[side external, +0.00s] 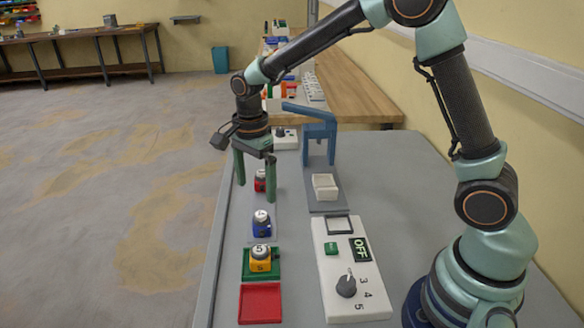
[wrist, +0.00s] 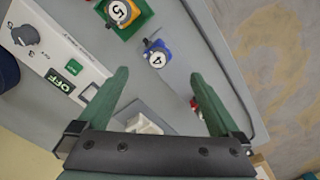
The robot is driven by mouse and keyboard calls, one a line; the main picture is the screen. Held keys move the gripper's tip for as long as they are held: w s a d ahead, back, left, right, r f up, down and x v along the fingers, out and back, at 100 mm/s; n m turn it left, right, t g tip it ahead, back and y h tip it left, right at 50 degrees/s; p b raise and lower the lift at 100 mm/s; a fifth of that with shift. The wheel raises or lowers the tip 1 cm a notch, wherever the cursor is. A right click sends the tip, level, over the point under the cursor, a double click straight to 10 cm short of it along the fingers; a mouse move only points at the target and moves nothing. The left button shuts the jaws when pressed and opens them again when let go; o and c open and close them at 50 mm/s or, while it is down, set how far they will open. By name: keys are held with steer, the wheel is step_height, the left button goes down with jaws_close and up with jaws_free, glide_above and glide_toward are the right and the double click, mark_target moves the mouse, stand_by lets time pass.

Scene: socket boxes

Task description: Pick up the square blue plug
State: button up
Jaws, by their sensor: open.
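The square blue plug (side external: 262,229) stands upright on the grey table, with a white round top. In the wrist view the blue plug (wrist: 157,53) shows a "4" and lies just beyond the fingertips, between their lines. My gripper (side external: 255,190) is open and points down, behind the blue plug in the side view. Its green fingers (wrist: 160,76) hold nothing and do not touch the blue plug. A red plug (side external: 260,181) appears between the fingers in the side view. In the wrist view the red plug (wrist: 195,104) is partly hidden by the right finger.
A yellow plug (side external: 260,262) marked "5" sits in a green tray (side external: 248,276); an empty red tray (side external: 260,303) is in front. A white control panel (side external: 330,282) reading OFF and a blue press (side external: 318,140) with a white block stand to the right.

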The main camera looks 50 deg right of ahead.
mark_target(260, 215)
steer(key=f, duration=1.1)
steer(key=shift+s+d+f, duration=0.1)
steer(key=shift+s+d, duration=0.05)
steer(key=shift+s, duration=0.05)
steer(key=c, duration=1.4)
